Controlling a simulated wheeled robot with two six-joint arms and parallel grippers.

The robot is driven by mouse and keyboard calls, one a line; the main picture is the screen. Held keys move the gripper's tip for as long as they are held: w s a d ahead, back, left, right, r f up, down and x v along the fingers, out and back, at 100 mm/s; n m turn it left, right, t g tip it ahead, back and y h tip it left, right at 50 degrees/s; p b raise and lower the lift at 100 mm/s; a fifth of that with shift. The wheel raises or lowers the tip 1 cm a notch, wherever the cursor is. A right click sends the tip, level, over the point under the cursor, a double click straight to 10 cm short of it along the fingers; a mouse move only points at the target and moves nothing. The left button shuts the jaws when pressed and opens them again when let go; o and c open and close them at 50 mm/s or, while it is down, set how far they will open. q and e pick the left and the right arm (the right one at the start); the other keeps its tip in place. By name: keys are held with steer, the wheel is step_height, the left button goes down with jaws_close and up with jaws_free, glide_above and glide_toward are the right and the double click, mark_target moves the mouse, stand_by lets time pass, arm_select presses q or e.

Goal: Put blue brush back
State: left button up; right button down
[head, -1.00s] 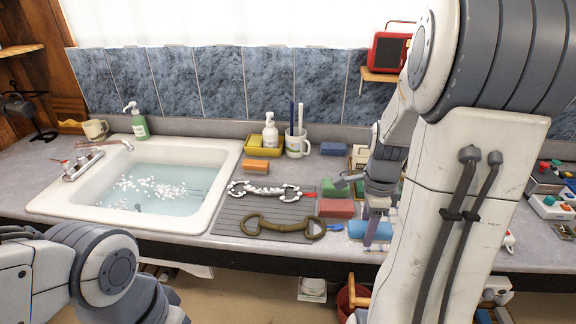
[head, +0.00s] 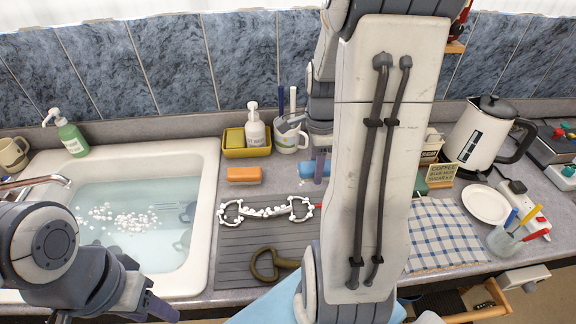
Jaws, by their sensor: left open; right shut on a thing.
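The blue brush (head: 308,169) shows as a small blue block behind the grey drainboard, partly hidden by my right arm. My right gripper (head: 319,160) points down and is shut on it, just right of the orange brush (head: 244,174). My own arm hides much of this gripper, and I cannot tell whether the brush touches the counter. My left gripper (head: 155,307) is low at the left, in front of the sink, open and empty; its fingers are only partly visible.
The sink (head: 208,190) holds water. A white foam-covered bit (head: 265,211) and a brown bit (head: 265,264) lie on the drainboard (head: 233,275). Behind stand a mug with two handles in it (head: 290,138), a soap bottle (head: 255,130) and a yellow tray (head: 246,151). A kettle (head: 478,135) stands right.

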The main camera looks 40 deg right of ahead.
steer(key=p, duration=0.3)
glide_above(294, 177)
steer(key=f, duration=0.5)
steer(key=shift+s+f, duration=0.3)
steer(key=shift+f, duration=0.1)
steer(key=shift+w+f, duration=0.35)
step_height(294, 177, down, 3)
steer(key=shift+f+p, duration=0.15)
steer(key=shift+p, duration=0.55)
steer(key=shift+f, duration=0.25)
steer(key=shift+d, duration=0.1)
steer(key=shift+f, duration=0.1)
steer(key=shift+f, duration=0.1)
steer(key=shift+c, duration=1.4)
jaws_free()
